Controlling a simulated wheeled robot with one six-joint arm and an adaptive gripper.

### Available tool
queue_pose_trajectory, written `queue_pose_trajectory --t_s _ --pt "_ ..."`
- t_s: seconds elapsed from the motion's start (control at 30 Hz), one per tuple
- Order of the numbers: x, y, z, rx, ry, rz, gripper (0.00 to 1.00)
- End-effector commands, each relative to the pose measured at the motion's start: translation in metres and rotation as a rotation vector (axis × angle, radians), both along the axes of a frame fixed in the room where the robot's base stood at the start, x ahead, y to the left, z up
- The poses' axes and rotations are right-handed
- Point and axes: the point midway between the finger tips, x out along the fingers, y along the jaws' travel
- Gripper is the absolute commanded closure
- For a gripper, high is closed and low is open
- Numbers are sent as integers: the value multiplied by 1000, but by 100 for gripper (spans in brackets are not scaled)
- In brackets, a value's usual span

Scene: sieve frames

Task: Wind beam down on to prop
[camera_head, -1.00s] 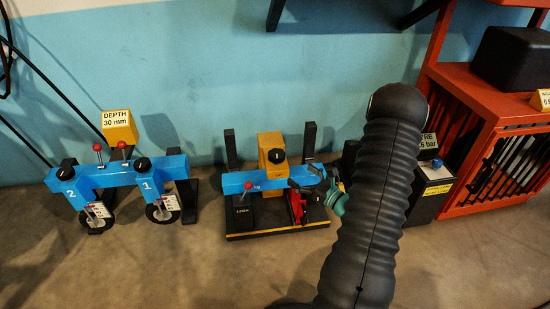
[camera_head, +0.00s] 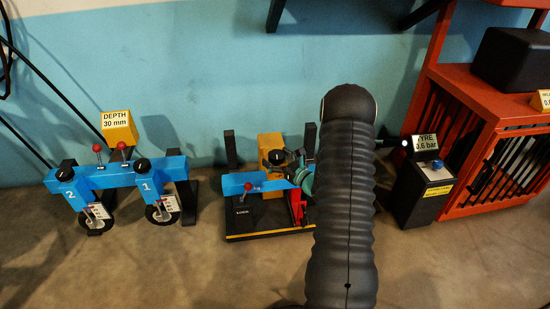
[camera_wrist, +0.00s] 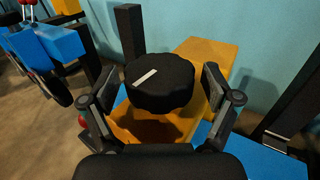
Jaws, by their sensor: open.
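The blue beam (camera_head: 235,182) lies across a black stand with a yellow front edge in the head view. A yellow block (camera_head: 268,146) rises behind the beam and carries a black knob. A red prop (camera_head: 297,207) stands under the right part of the beam; my arm partly hides it. In the wrist view the black knob (camera_wrist: 160,83), with a white line on top, lies between the fingers of my gripper (camera_wrist: 160,92). My gripper is open, one finger on each side, with gaps to the knob. In the head view my arm hides the beam's right end.
A blue two-wheel unit (camera_head: 115,173) with a depth sign (camera_head: 119,125) stands at left. A black tyre-pressure box (camera_head: 425,188) and an orange cage (camera_head: 500,165) stand at right. Black posts (camera_head: 231,149) flank the yellow block. Floor in front is clear.

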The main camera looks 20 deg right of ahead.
Motion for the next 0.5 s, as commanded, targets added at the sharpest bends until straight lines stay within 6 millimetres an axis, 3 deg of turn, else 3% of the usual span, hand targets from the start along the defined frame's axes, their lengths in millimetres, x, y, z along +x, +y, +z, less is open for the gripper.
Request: queue_pose_trajectory --t_s 0.37,0.5 --pt "5 2 0 0 0 0 12" --pt "5 2 0 0 0 0 47"
